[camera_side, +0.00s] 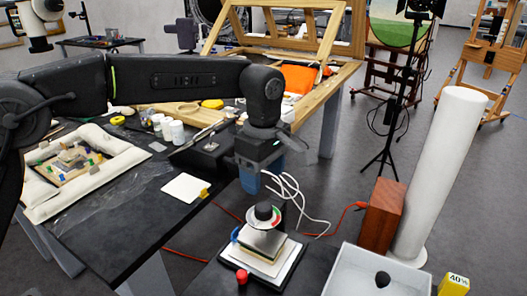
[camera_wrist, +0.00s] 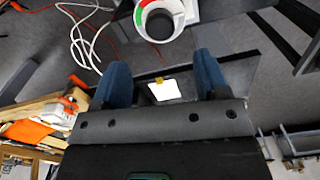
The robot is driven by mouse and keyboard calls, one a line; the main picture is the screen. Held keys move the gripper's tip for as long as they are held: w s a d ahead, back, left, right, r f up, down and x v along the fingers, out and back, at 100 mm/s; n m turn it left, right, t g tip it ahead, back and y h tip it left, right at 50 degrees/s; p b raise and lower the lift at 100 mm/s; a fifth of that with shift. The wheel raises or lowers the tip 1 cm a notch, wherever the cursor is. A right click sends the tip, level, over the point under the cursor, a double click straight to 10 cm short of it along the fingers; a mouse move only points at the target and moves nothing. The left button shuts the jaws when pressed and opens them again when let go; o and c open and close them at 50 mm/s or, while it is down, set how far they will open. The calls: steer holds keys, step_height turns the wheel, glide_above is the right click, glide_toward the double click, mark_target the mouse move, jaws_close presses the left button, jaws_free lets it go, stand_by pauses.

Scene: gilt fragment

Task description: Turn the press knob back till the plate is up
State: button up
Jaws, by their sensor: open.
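The press (camera_side: 268,264) stands on a small dark table. Its round black knob (camera_side: 264,211) sits on top, ringed by a white dial with red and green sectors (camera_side: 276,219). Below the dial is a grey plate (camera_side: 259,243) over a yellowish layer and a white base; I cannot tell whether there is a gap under the plate. My gripper (camera_side: 258,187), with blue fingers, is above the knob and apart from it. In the wrist view my gripper (camera_wrist: 160,65) is open and empty, and the knob (camera_wrist: 160,24) lies beyond the fingertips at the top edge.
A small red piece (camera_side: 242,276) is at the press's front left. White cables (camera_side: 298,192) loop close behind the gripper. A wooden block (camera_side: 382,216), a white column (camera_side: 440,170) and a pale tray (camera_side: 345,274) with a dark lump are to the right. A black worktable (camera_side: 120,215) is left.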

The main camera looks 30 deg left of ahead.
steer(key=shift+r, duration=2.65)
steer(key=shift+a, duration=0.1)
steer(key=s+a+r+m+t, duration=0.1)
steer(key=s+a+r+m, duration=0.1)
steer(key=s+a+m, duration=0.3)
steer(key=s+a+r+m+t, duration=0.2)
steer(key=s+a+r, duration=0.1)
steer(key=s+a, duration=0.3)
steer(key=s+a+f+m+t, duration=0.1)
steer(key=s+a+f+m, duration=0.3)
steer(key=s, duration=0.3)
steer(key=s+a+f+m+t, duration=0.1)
steer(key=s+a+f+m, duration=0.3)
steer(key=s, duration=0.3)
steer(key=shift+a+f+m+t, duration=0.2)
steer(key=shift+a+m+t, duration=0.1)
steer(key=shift+a+m, duration=0.3)
steer(key=shift+d, duration=0.15)
